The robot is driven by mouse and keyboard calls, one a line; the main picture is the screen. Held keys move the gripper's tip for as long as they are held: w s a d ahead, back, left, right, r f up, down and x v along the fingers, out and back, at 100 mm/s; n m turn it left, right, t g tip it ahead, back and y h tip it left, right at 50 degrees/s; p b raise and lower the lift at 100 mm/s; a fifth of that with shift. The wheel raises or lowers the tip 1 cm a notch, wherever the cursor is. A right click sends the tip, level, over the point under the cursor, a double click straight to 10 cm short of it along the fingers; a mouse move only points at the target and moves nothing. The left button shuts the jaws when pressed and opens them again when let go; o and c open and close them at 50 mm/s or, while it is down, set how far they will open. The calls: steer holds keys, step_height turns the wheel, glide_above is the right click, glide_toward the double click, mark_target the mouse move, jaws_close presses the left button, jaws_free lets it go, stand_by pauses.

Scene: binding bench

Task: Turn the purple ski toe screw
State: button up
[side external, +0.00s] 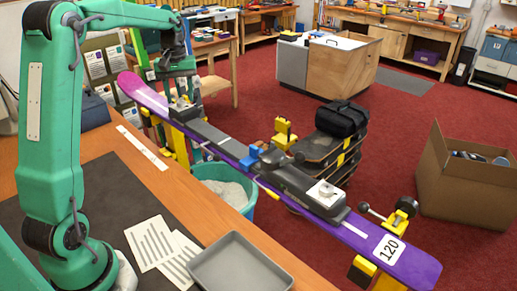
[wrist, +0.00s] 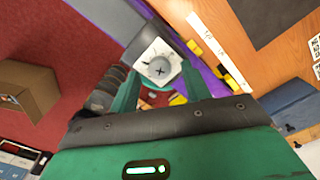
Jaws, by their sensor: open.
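The purple ski (side external: 410,262) lies clamped along the bench, running from upper left to lower right, with the number 120 near its front end. The screw (wrist: 159,68) is a round grey head with a dark cross, set in a pale plate (wrist: 150,49) on a binding piece. My gripper (side external: 183,88) is over the binding piece (side external: 184,109) near the ski's far end. In the wrist view my gripper (wrist: 158,74) is open, its teal fingers either side of the screw and nothing held between them. Whether the fingertips touch the piece cannot be told.
Another binding piece with a pale plate (side external: 324,193) sits nearer on the ski. Yellow clamps (side external: 285,134) stand along it. A grey tray (side external: 240,268) and printed sheets (side external: 152,242) lie on the bench. A teal bin (side external: 247,182) and cardboard box (side external: 462,185) stand beyond.

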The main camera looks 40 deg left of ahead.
steer(key=shift+f, duration=0.5)
steer(key=c, duration=1)
steer(key=shift+m, duration=0.5)
steer(key=m, duration=1.1)
